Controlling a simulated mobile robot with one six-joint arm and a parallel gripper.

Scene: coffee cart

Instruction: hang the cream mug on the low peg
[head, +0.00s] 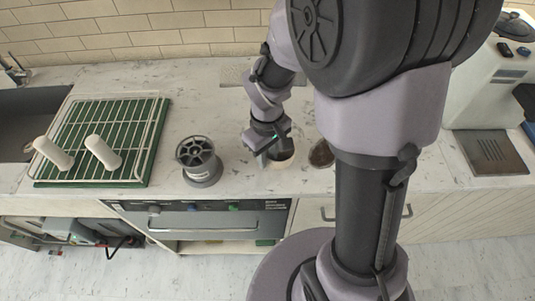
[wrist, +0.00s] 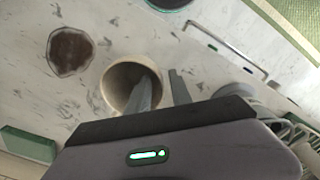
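The cream mug (head: 282,158) stands on the counter below my gripper (head: 273,150), which partly hides it in the head view. In the wrist view the mug (wrist: 118,84) is seen from above, with its round mouth facing the camera. My gripper (wrist: 163,88) is open: one finger reaches over or into the mouth, the other is outside the right wall, with a gap between them. Two pale rounded pegs, left (head: 53,153) and right (head: 103,152), stick up at the front of the wire rack. I cannot tell which is lower.
The wire rack stands on a green mat (head: 160,120) at left. A dark-topped grey spool-like object (head: 199,158) stands between rack and mug. A brown round patch (head: 322,154) lies right of the mug. A sink (head: 30,120) is far left; a machine (head: 495,90) is at right.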

